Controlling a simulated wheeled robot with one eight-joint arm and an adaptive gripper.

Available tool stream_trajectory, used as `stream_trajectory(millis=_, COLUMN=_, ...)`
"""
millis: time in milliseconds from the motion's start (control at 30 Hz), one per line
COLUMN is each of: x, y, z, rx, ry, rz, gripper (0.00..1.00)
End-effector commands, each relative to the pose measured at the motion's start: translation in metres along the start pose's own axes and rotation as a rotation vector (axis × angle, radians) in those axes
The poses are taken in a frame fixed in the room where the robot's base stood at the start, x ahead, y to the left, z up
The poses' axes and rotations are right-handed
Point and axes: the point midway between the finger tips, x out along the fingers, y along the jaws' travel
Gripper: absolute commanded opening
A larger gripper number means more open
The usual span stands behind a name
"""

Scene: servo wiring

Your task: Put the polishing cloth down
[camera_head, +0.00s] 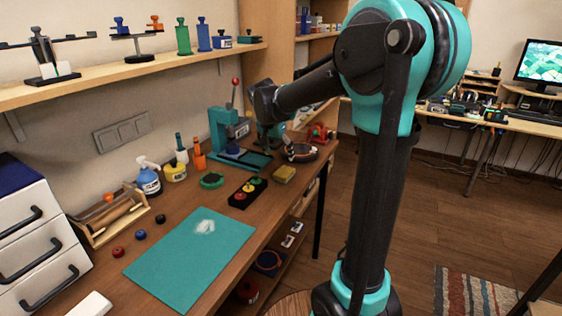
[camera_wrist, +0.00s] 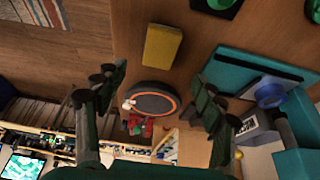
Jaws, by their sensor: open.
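A yellow folded pad, which looks like the polishing cloth (camera_head: 284,174), lies flat on the bench top near its front edge. It also shows in the wrist view (camera_wrist: 162,46), between and beyond my fingers, apart from both. My gripper (camera_wrist: 157,98) is open with nothing between its fingers. In the head view my gripper (camera_head: 270,132) is above the back part of the bench, beside the teal press, and the cloth lies nearer the camera. My arm hides part of the gripper there.
A teal lever press (camera_head: 222,130) stands close left of my gripper. A dark round dish (camera_head: 300,152) with an orange ring lies near the cloth. A tray of coloured discs (camera_head: 247,193) and a teal mat (camera_head: 180,262) with a white patch lie nearer. The mat is mostly clear.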

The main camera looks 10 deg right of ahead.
Motion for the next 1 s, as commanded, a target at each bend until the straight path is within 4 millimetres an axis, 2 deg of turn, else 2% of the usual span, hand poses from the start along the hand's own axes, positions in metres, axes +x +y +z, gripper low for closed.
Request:
stream_trajectory(millis=167, x=-0.011, y=0.004, z=0.003, rx=-0.008, ry=-0.002, rz=-0.002, gripper=0.69)
stream_trajectory(millis=267, x=-0.003, y=0.025, z=0.016, rx=-0.050, ry=-0.014, rz=-0.017, gripper=0.69)
stream_trajectory(millis=367, x=0.014, y=0.065, z=0.047, rx=-0.140, ry=-0.034, rz=-0.048, gripper=0.69)
stream_trajectory(millis=500, x=0.042, y=0.127, z=0.107, rx=-0.301, ry=-0.051, rz=-0.115, gripper=0.69)
stream_trajectory(millis=600, x=0.058, y=0.161, z=0.148, rx=-0.401, ry=-0.050, rz=-0.159, gripper=0.69)
stream_trajectory(millis=700, x=0.070, y=0.187, z=0.184, rx=-0.482, ry=-0.041, rz=-0.196, gripper=0.69)
stream_trajectory(millis=800, x=0.078, y=0.203, z=0.210, rx=-0.540, ry=-0.032, rz=-0.221, gripper=0.69)
stream_trajectory(millis=900, x=0.082, y=0.211, z=0.223, rx=-0.572, ry=-0.025, rz=-0.234, gripper=0.69)
stream_trajectory(millis=1000, x=0.083, y=0.212, z=0.226, rx=-0.582, ry=-0.023, rz=-0.238, gripper=0.69)
